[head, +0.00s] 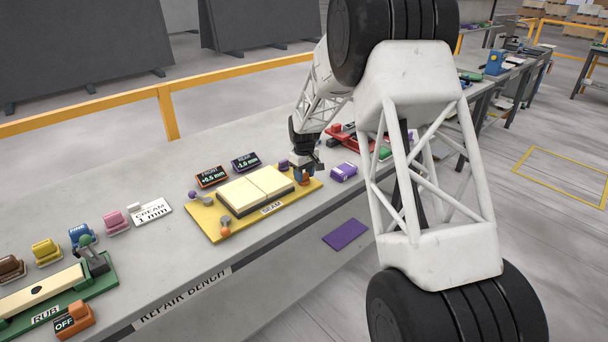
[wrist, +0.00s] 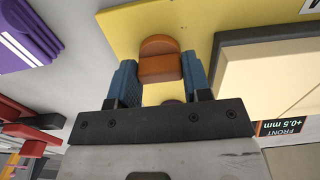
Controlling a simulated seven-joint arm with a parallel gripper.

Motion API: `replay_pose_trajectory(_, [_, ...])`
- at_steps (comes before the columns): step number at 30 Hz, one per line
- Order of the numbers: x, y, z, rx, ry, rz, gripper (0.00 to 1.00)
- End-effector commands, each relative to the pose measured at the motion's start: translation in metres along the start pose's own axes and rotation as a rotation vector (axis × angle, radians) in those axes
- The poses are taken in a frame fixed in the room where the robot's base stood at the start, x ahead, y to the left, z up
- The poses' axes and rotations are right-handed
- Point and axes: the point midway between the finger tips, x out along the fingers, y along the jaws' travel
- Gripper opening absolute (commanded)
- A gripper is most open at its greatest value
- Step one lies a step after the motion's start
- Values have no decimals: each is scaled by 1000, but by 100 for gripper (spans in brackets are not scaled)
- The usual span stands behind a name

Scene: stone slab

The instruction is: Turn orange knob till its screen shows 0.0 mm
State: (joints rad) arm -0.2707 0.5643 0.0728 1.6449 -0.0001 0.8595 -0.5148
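In the head view my gripper (head: 306,171) partly hides the knob (head: 304,181). The orange-framed FRONT screen (head: 211,177) reads +0.5 mm. It also shows upside down in the wrist view (wrist: 284,127). Beside it, the REAR screen (head: 245,162) reads -1.5 mm.
Cream blocks (head: 256,187) lie on the board near my gripper. An orange ball (head: 225,232) and a purple ball (head: 192,195) are at its left end. A purple block (head: 343,172) and red tool (head: 342,135) stand to the right.

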Motion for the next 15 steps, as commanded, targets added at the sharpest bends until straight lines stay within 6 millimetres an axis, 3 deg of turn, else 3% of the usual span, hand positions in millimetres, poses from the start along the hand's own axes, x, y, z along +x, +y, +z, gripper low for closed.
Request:
replay_pose_trajectory(3, [0,0,0,0,0,0,21])
replay_pose_trajectory(15, [0,0,0,59,0,0,21])
